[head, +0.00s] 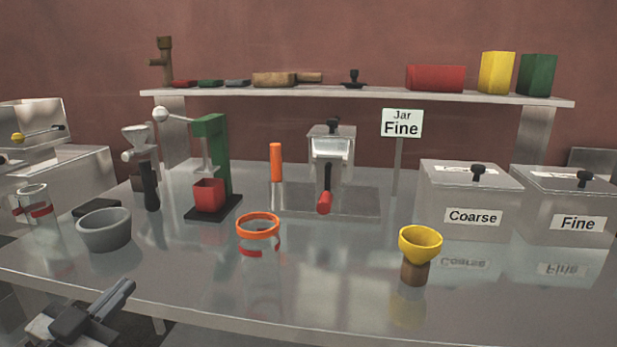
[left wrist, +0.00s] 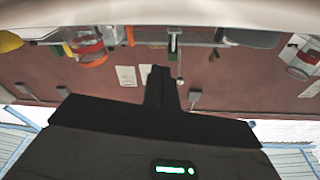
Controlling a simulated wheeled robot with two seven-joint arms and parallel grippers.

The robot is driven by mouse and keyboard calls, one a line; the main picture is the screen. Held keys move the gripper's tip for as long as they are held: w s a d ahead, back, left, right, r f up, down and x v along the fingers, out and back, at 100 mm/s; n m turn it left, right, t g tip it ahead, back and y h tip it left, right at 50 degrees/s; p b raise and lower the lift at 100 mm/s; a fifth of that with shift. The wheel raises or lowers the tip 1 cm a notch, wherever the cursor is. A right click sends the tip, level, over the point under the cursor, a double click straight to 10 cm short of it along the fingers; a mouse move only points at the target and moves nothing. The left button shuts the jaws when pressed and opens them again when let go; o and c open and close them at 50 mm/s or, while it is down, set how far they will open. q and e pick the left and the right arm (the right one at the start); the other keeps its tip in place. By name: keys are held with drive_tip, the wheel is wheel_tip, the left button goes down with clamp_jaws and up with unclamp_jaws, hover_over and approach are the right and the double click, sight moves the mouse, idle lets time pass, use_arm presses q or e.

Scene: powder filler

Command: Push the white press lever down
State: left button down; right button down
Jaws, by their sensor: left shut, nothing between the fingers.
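The white press lever (head: 175,118) sticks out to the left from the top of a green press (head: 221,150). It slopes up to a white ball at its end. A red cup (head: 208,195) sits on the press's dark base. My left gripper (head: 128,284) is at the lower left, in front of the table edge and well away from the lever, with its fingers together and empty. In the left wrist view, the closed fingers (left wrist: 160,72) point into the room. I cannot make out the lever there. My right gripper is not in view.
On the table (head: 180,275) stand a grey bowl (head: 104,230), an orange-rimmed jar (head: 258,245) and a yellow funnel (head: 420,244). A grinder (head: 138,143) stands close left of the press. Boxes labelled Coarse (head: 470,195) and Fine (head: 575,200) are at right. The front middle is clear.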

use_arm(q)
drive_tip(key=s+d+f+n+g+p, duration=0.1)
drive_tip(key=s+d+f+g, duration=0.2)
drive_tip(key=s+d+f, duration=0.3)
drive_tip(key=s+d+f+n+g+y+p, duration=0.1)
drive_tip(key=s+d+f+g, duration=0.3)
drive_tip(key=f, duration=1)
drive_tip(key=s+d+n, duration=0.1)
drive_tip(key=s+d, duration=0.2)
drive_tip(key=s, duration=0.2)
drive_tip(key=shift+f+g+p, duration=0.2)
drive_tip(key=shift+g+p, duration=0.1)
drive_tip(key=shift+p, duration=0.1)
drive_tip(key=c, duration=1.4)
unclamp_jaws()
drive_tip(key=shift+s+d+f+g, duration=0.4)
drive_tip(key=shift+s+d+f, duration=0.15)
drive_tip(key=shift+s+d, duration=0.3)
